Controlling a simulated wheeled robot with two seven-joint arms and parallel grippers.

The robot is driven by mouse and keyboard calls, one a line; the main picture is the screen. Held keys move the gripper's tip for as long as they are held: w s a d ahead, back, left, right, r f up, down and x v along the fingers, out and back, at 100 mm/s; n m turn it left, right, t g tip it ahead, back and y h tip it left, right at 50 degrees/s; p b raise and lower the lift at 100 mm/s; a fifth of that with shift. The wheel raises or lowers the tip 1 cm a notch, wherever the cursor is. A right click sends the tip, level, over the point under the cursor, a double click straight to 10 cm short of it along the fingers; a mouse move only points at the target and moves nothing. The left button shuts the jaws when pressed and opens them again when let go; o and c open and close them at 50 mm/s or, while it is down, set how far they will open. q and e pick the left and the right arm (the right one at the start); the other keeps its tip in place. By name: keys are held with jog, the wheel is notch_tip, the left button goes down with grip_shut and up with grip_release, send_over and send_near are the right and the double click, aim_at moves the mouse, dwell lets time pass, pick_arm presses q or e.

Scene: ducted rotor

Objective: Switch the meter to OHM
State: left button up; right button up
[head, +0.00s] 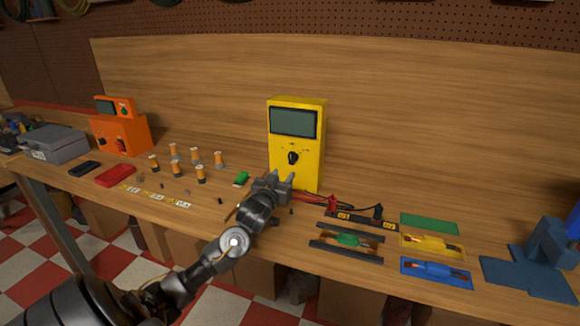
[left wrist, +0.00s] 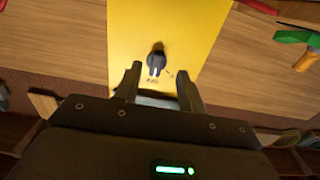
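The yellow meter (head: 313,152) stands upright on the bench against the wooden back panel, with a blank grey-green screen (head: 293,122). Its black dial knob (head: 292,157) sits on the front below the screen. In the left wrist view the knob (left wrist: 156,63) shows on the yellow face, ahead of my fingers, with small lettering beside it. My left gripper (head: 282,178) is in front of the meter's lower face, just below the knob. Its fingers (left wrist: 159,85) are apart with nothing between them, and they do not touch the knob. My right gripper is not in view.
Red and black probe leads (head: 345,206) lie right of the meter. A black fixture with a green part (head: 348,239), a yellow tray (head: 418,240), a blue tray (head: 420,267) and a blue stand (head: 545,255) are further right.

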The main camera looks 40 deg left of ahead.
aim_at(292, 158)
pick_arm(q)
jog(key=x, duration=0.6)
jog(key=shift+w+p, duration=0.25)
jog(key=shift+p, duration=0.15)
grip_shut()
